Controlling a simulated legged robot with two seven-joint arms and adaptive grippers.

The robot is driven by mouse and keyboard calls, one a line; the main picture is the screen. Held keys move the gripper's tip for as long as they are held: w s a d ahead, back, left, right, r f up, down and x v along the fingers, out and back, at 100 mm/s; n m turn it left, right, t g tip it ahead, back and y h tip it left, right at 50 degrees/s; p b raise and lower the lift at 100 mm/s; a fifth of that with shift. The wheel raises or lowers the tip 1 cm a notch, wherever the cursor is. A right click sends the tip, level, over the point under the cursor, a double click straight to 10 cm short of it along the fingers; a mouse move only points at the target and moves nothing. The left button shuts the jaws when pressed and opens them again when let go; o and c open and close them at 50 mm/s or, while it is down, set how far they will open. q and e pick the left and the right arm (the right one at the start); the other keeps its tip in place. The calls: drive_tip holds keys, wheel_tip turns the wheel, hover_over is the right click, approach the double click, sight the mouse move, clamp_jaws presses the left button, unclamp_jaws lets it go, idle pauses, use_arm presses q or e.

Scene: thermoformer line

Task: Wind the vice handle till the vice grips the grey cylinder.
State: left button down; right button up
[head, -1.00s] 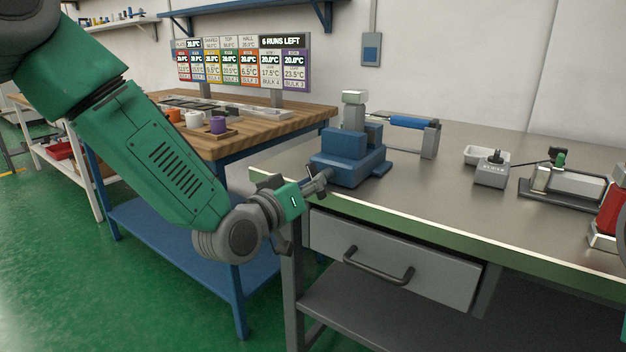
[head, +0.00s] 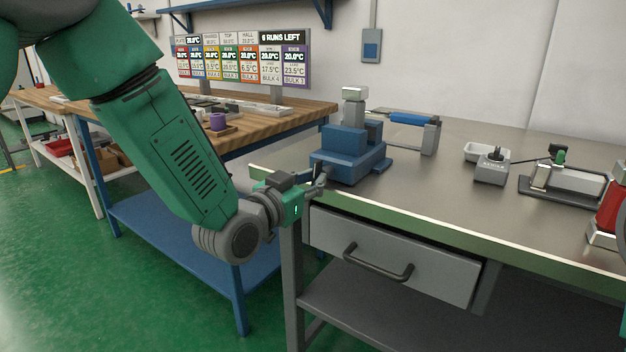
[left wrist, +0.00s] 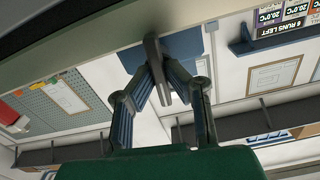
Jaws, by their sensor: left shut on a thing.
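The blue vice (head: 345,160) stands at the near left corner of the metal workbench. A grey upright piece (head: 354,110) with a paler top, probably the grey cylinder, stands in the vice; whether the jaws touch it cannot be told. My left gripper (head: 316,181) is at the vice's front left side, shut on the vice handle, which is mostly hidden by the fingers in the head view. In the left wrist view the fingers (left wrist: 166,82) close on the grey handle bar (left wrist: 155,60), with the blue vice (left wrist: 184,45) behind. My right gripper is out of view.
The metal workbench (head: 450,205) has a drawer (head: 390,255) below its front edge. A wooden table (head: 285,117) is behind on the left.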

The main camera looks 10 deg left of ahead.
use_arm(q)
drive_tip(key=m, duration=0.4)
drive_tip(key=shift+d, duration=0.15)
drive_tip(key=shift+m+b, duration=0.3)
drive_tip(key=m+b, duration=0.1)
drive_tip(key=m, duration=0.3)
drive_tip(key=shift+m, duration=0.3)
drive_tip(key=c, duration=1.9)
unclamp_jaws()
drive_tip(key=shift+m, duration=0.5)
drive_tip(key=o, duration=0.4)
drive_tip(key=shift+d+r, duration=0.1)
drive_tip(key=shift+d, duration=0.1)
